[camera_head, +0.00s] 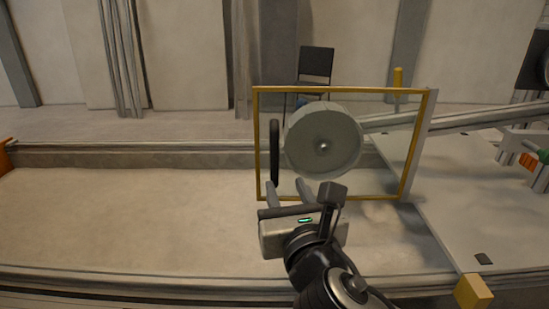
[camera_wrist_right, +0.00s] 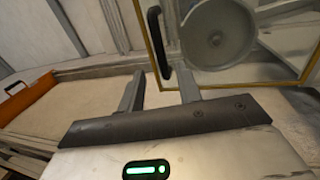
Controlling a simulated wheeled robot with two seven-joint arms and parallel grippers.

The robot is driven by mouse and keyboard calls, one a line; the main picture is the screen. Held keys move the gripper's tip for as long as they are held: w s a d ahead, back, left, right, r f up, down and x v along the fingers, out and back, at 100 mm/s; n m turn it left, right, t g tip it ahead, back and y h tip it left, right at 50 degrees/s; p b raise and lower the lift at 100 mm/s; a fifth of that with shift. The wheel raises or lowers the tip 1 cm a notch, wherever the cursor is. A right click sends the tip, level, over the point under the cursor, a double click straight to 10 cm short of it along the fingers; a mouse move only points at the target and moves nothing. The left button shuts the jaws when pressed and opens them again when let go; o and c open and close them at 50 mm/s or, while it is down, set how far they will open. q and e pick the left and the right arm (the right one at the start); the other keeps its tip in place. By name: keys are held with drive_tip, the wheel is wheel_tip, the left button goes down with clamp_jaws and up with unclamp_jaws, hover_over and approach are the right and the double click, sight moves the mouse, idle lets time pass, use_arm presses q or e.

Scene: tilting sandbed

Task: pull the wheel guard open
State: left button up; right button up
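The wheel guard (camera_head: 343,89) is a yellow rectangular frame with a see-through pane in front of a round grey wheel (camera_head: 323,142). Its black upright handle (camera_head: 274,152) is at the frame's left side; the handle also shows in the right wrist view (camera_wrist_right: 158,42). My right gripper (camera_head: 286,184) is open and empty, just below the handle in the picture. In the right wrist view its two fingers (camera_wrist_right: 158,80) are apart, with the handle ahead between their lines and not visibly touched. My left gripper is not in view.
The sandbed (camera_head: 130,225) is flat and clear on the left. A grey bar (camera_head: 460,119) runs right from the wheel over a grey platform (camera_head: 470,195). A yellow block (camera_head: 473,291) is at the lower right. A dark chair (camera_head: 315,63) stands behind.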

sight(275, 162)
drive_tip(key=w, duration=0.3)
drive_tip(key=w+a, duration=0.1)
drive_tip(key=w, duration=0.3)
drive_tip(key=w+a, duration=0.1)
drive_tip(key=w, duration=0.2)
drive_tip(key=shift+w, duration=0.15)
clamp_jaws()
